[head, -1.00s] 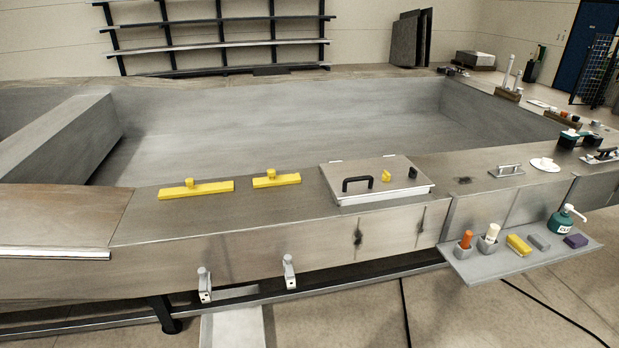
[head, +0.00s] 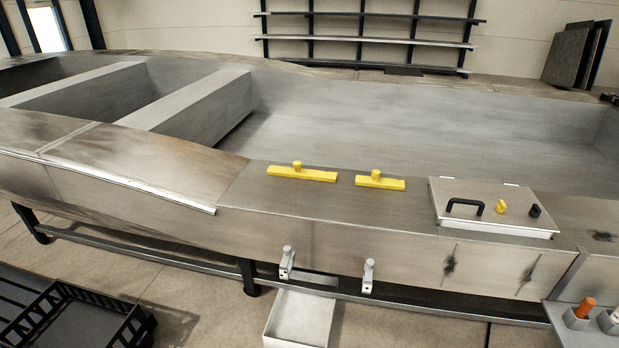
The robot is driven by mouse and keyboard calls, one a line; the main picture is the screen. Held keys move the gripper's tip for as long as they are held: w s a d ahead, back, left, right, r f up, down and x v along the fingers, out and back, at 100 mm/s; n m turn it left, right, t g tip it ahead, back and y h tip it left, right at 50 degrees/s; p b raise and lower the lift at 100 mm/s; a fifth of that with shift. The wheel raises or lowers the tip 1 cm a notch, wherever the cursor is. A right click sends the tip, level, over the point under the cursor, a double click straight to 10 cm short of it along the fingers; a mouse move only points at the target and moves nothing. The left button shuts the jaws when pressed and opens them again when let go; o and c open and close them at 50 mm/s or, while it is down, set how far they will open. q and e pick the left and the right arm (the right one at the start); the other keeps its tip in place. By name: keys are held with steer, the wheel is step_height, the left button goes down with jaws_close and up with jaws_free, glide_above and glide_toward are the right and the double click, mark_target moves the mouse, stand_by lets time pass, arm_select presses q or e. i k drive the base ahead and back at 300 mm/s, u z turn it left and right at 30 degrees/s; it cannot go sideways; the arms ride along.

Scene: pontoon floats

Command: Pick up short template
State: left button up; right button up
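Two yellow bars with knobs on top lie on the flat metal deck in the head view. The shorter one, the short template (head: 380,182), is on the right, left of the hatch. The longer template (head: 302,173) lies to its left, with a gap between them. Both lie flat, and nothing touches them from above. Neither of my grippers shows in the head view.
A hatch lid (head: 490,208) with a black handle is right of the templates. Two small brackets (head: 287,262) stick out from the hull's front side. A white tray (head: 297,318) is below them. A black crate (head: 75,325) is at lower left. The deck around the templates is clear.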

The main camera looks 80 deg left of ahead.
mark_target(375, 181)
steer(key=u, duration=2.2)
